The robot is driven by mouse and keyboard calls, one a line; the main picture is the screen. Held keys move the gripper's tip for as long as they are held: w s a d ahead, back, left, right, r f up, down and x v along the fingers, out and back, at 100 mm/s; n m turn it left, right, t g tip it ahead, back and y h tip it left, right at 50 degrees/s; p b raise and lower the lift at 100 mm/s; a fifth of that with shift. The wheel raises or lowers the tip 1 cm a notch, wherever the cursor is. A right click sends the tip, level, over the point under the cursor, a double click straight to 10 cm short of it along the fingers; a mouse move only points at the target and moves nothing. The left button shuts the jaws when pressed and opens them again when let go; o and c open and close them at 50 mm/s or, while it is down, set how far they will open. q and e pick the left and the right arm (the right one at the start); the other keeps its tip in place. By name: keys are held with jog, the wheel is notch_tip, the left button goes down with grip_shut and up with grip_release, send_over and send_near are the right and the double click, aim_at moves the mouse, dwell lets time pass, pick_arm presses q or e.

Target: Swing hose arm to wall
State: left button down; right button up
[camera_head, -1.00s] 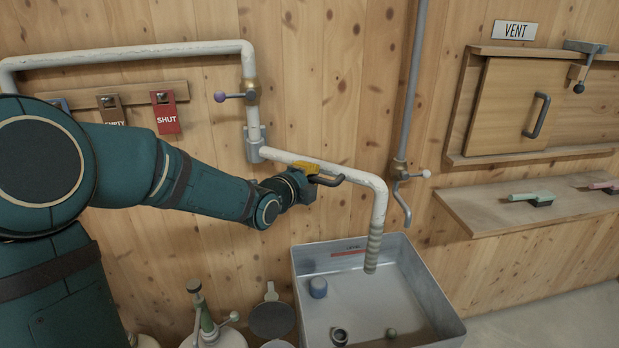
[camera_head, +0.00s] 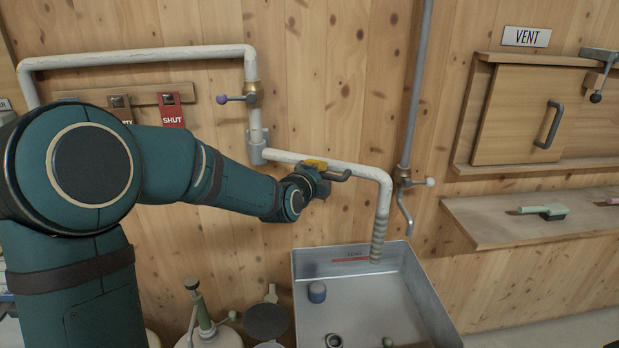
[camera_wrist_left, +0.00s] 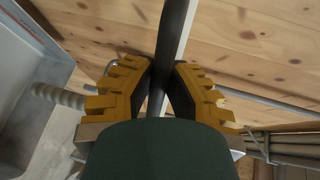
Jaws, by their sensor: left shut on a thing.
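The white hose arm (camera_head: 372,172) runs from a pivot on the vertical pipe (camera_head: 257,150) to a bend, with a grey ribbed hose end (camera_head: 378,238) hanging down over the back of the metal basin. My left gripper (camera_head: 322,169) is shut on the dark handle (camera_head: 341,177) of the hose arm. In the left wrist view the yellow-padded fingers (camera_wrist_left: 158,88) close on either side of a dark bar (camera_wrist_left: 174,35). My right gripper is not in view.
The metal basin (camera_head: 302,282) stands below the hose end. A wall tap (camera_head: 405,205) is right of the hose arm. A wooden shelf (camera_head: 480,226) with brushes is further right, below the vent door (camera_head: 520,120). Canisters stand at lower left.

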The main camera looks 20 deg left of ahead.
aim_at(332, 161)
pick_arm(q)
jog(key=w+n+y+p, duration=0.1)
jog(key=w+p, duration=0.1)
jog(key=p, duration=0.1)
jog(key=w+n+y+p, duration=0.1)
jog(key=w+y+p, duration=0.1)
jog(key=w+p, duration=0.1)
jog(key=w+n+g+y+p, duration=0.1)
jog(key=w+n+y+p, duration=0.1)
jog(key=p, duration=0.2)
jog(key=shift+w+d+r+p, duration=0.2)
jog(key=shift+w+d+p, duration=0.1)
jog(key=shift+w+a+f+n+g+y+p, duration=0.15)
jog(key=shift+w+n+g+y+p, duration=0.2)
jog(key=shift+w+y+p, duration=0.4)
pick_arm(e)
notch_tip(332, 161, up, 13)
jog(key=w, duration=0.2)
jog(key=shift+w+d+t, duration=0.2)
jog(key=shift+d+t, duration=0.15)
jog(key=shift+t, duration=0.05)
pick_arm(q)
jog(key=shift+s, duration=0.1)
jog(key=c, duration=0.9)
grip_release()
jog(key=shift+c, duration=0.2)
